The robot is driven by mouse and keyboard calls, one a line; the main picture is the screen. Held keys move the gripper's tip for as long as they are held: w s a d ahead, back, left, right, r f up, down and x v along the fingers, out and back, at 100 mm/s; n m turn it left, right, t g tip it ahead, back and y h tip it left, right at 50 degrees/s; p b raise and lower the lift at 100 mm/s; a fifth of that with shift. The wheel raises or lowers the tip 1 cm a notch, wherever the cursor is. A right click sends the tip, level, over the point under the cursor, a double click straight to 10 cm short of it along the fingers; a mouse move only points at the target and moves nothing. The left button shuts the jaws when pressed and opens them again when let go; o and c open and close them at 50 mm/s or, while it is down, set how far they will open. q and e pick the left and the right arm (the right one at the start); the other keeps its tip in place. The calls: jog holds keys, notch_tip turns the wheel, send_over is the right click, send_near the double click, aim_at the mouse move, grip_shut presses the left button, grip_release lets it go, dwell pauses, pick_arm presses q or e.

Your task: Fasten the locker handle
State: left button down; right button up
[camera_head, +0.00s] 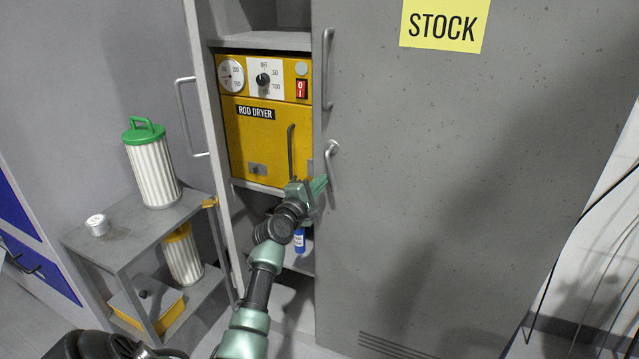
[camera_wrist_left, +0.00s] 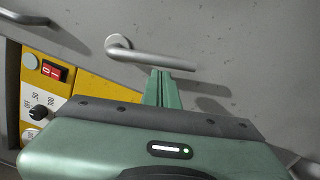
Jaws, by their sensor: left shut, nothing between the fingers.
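The lever handle (camera_head: 331,165) sits on the grey locker door (camera_head: 460,180) near its left edge. In the head view the lever points down from its round base. In the wrist view the silver lever (camera_wrist_left: 150,59) runs right from its base. My left gripper (camera_head: 320,185) is shut and empty, its green fingertips (camera_wrist_left: 163,74) just beside the lever's free half. I cannot tell if they touch it. My right gripper is not in view.
A yellow rod dryer (camera_head: 262,140) fills a shelf in the open bay left of the door. A pull bar (camera_head: 327,70) is above the lever. A side shelf (camera_head: 135,228) at left holds a green-lidded canister (camera_head: 152,170) and a small tin (camera_head: 97,225).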

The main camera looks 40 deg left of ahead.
pick_arm(q)
jog(key=shift+w+d+n+p, duration=0.1)
jog(key=shift+d+n+p, duration=0.2)
jog(key=shift+n+p, duration=0.25)
jog(key=w+d+r+n+p, duration=0.2)
jog(key=d+r+n+p, duration=0.3)
jog(key=n+p, duration=0.6)
jog(key=shift+d+r+n+y, duration=0.15)
jog(key=shift+d+n+y, duration=0.25)
jog(key=shift+d, duration=0.4)
jog(key=shift+r, duration=0.2)
jog(key=shift+f, duration=0.1)
